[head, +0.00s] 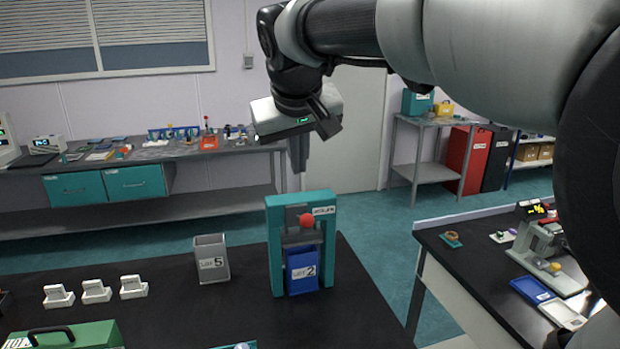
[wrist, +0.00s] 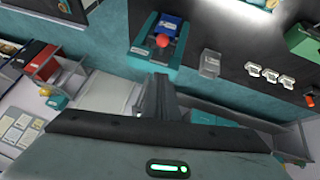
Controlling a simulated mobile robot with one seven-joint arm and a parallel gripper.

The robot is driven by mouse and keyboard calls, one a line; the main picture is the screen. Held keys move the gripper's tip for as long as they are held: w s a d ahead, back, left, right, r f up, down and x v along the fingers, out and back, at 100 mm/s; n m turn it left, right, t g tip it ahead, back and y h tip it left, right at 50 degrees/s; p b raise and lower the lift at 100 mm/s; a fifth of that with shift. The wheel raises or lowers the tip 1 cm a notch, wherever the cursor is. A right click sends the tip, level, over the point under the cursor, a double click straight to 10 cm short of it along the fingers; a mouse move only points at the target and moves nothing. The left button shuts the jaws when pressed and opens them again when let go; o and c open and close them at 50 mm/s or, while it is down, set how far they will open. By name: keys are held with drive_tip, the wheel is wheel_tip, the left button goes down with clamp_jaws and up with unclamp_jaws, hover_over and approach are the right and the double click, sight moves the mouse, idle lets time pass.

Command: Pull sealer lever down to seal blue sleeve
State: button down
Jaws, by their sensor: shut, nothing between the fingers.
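The sealer (head: 275,246) is a teal upright frame on the black table. Its lever ends in a red ball knob (head: 307,220), high in the frame. The blue sleeve (head: 302,272), marked with a 2, stands upright inside the frame below the knob. In the wrist view the sealer (wrist: 135,47), red knob (wrist: 163,41) and blue sleeve (wrist: 168,24) show beyond the fingers. My gripper (head: 300,168) is shut and empty, pointing down, above the sealer's top in the picture and apart from it. Its fingers (wrist: 154,98) also show in the wrist view.
A grey bin (head: 212,260) marked 5 stands left of the sealer. Several small white holders (head: 96,292) and a green case (head: 75,337) are further left. A right-hand bench (head: 480,262) carries instruments. Table space right of the sealer is clear.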

hover_over(306, 223)
drive_tip(key=a, duration=0.1)
wheel_tip(306, 223, down, 7)
drive_tip(key=f, duration=0.2)
drive_tip(key=shift+w+d+f, duration=0.1)
drive_tip(key=shift+w+f, duration=0.15)
drive_tip(key=shift+f, duration=0.15)
drive_tip(key=shift+s+d+f, duration=0.15)
drive_tip(key=shift+d+f, duration=0.05)
drive_tip(key=shift+f, duration=0.55)
drive_tip(key=shift+f+b, duration=0.1)
drive_tip(key=shift+b, duration=0.25)
drive_tip(key=f+b, duration=0.1)
drive_tip(key=b, duration=0.1)
drive_tip(key=s+f+t+b, duration=0.1)
drive_tip(key=b, duration=0.1)
drive_tip(key=f+b, duration=0.1)
drive_tip(key=b, duration=0.1)
drive_tip(key=shift+s+d+t+y+b, duration=0.2)
drive_tip(key=shift+s+t+y+b, duration=0.1)
drive_tip(key=shift+s, duration=0.05)
wheel_tip(306, 223, down, 9)
drive_tip(key=s+t+b, duration=0.1)
drive_tip(key=b, duration=1.3)
drive_tip(key=shift+s+d+f, duration=0.15)
drive_tip(key=shift+s+d, duration=0.1)
drive_tip(key=shift+s, duration=0.1)
